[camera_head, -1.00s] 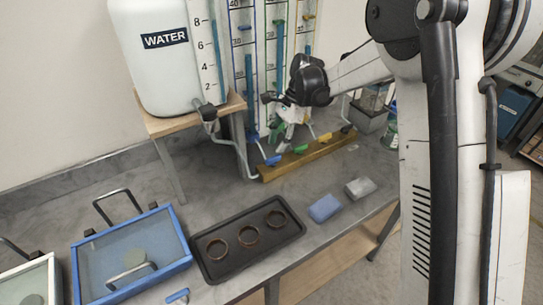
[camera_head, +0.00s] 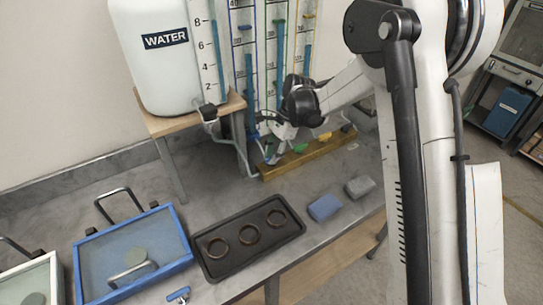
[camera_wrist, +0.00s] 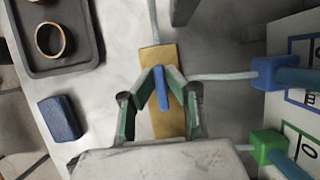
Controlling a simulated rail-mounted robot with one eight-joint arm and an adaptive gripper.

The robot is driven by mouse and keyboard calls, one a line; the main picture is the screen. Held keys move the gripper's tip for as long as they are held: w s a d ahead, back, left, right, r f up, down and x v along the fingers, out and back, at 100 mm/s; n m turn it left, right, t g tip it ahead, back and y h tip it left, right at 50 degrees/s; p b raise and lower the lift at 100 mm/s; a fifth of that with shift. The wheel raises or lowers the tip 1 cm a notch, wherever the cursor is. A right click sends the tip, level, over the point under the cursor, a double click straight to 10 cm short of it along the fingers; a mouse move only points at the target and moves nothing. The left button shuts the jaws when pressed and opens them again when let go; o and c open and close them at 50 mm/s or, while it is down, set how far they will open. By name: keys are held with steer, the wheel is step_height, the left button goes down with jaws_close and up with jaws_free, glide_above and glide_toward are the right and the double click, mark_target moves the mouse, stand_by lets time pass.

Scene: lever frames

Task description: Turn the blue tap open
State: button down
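The blue tap (camera_wrist: 162,88) shows in the wrist view as a narrow blue lever over the tan wooden bar (camera_wrist: 153,57). The lever lies roughly along the bar's length. My gripper (camera_wrist: 161,72) reaches over the bar with one fingertip on each side of the lever. The fingertips are drawn in close against it, about a lever's width apart. In the camera_head view my gripper (camera_head: 272,156) is low at the left part of the bar and largely hides the blue tap. The green tap (camera_head: 300,148) and yellow tap (camera_head: 325,137) sit further right along the bar.
Tall gauge tubes (camera_head: 277,55) stand close behind the bar. The white water tank (camera_head: 155,60) stands on a wooden stand at left. A black tray with rings (camera_head: 290,234), a blue block (camera_head: 324,207) and a grey block (camera_head: 360,187) lie in front.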

steer(key=shift+f+b, duration=0.1)
steer(key=shift+b, duration=0.2)
steer(key=n+h+b, duration=0.1)
steer(key=n+b, duration=0.1)
steer(key=shift+f+n+g+b, duration=0.1)
steer(key=shift+n+g+b, duration=0.2)
steer(key=shift+n+g, duration=0.1)
steer(key=n+h+b, duration=0.1)
steer(key=n+b, duration=0.1)
steer(key=n+g+b, duration=0.1)
steer(key=n, duration=0.2)
steer(key=shift+s+d+n+h+b, duration=0.2)
steer(key=shift+n+h+b, duration=0.1)
steer(key=shift+h+b, duration=0.1)
steer(key=n+h+b, duration=0.1)
steer(key=n, duration=0.1)
steer(key=n+h+b, duration=0.1)
steer(key=n, duration=0.2)
steer(key=shift+d, duration=0.15)
steer(key=shift+w+d+r+n+h+b, duration=0.1)
steer(key=shift+n+h+b, duration=0.3)
steer(key=shift+n, duration=0.7)
steer(key=shift+d+r+n+h+b, duration=0.1)
steer(key=shift+n+h+b, duration=0.3)
steer(key=shift+n, duration=0.7)
steer(key=shift+t, duration=0.3)
steer(key=c, duration=1.8)
jaws_free()
